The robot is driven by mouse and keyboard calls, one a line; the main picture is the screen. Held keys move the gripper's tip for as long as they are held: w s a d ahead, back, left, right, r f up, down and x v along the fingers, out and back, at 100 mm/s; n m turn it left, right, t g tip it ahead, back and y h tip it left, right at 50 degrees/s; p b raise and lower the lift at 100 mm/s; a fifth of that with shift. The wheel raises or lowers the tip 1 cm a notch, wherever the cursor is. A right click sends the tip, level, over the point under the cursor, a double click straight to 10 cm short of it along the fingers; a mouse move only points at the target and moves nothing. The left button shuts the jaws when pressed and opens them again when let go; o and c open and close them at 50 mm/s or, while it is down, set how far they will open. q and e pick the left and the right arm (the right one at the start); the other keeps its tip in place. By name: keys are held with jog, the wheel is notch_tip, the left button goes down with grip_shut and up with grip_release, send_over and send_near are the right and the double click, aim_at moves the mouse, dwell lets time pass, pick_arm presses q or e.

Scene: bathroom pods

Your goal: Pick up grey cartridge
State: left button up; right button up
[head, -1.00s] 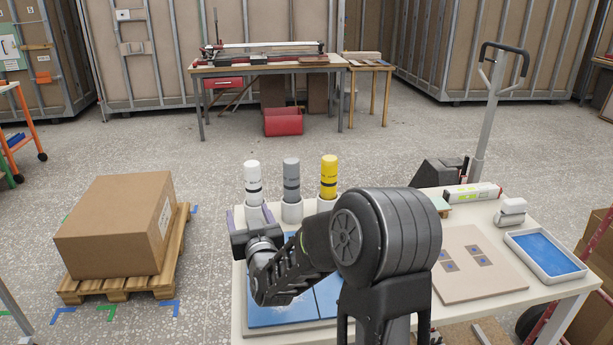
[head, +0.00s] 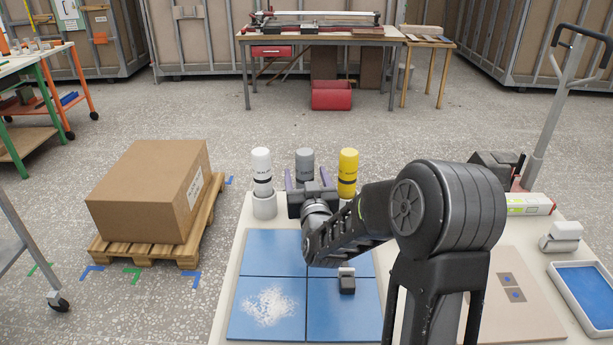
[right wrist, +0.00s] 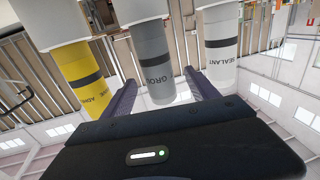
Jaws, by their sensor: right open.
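The grey cartridge (head: 304,160) stands upright in the middle of a row of three at the far edge of the table. A white cartridge (head: 262,170) stands to its left and a yellow cartridge (head: 348,172) to its right. My right gripper (head: 306,180) is open in front of the grey cartridge, with a purple finger on either side of it. In the right wrist view, tilted and upside down, the grey cartridge (right wrist: 158,60) lies between the two fingers (right wrist: 158,95), with a gap visible on both sides. The gripper hides its lower part in the head view. My left gripper is not in view.
Blue tiles (head: 275,255) lie on the table under my right arm, with a white patch and a small dark tool (head: 347,282). A white tray (head: 555,275) is at the right. A cardboard box (head: 150,195) on a pallet stands left of the table.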

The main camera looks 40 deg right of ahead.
jog(key=shift+x, duration=1.05)
jog(key=shift+s, duration=0.1)
jog(key=shift+w+d+r+p, duration=0.1)
jog(key=shift+w+d+p, duration=0.05)
jog(key=shift+w+p, duration=0.15)
jog(key=p+x, duration=0.1)
jog(key=x, duration=0.2)
jog(key=shift+w+d, duration=0.2)
jog(key=shift+d, duration=0.05)
jog(key=shift+w+d, duration=0.2)
jog(key=shift+w, duration=0.3)
jog(key=shift+c, duration=0.3)
grip_shut()
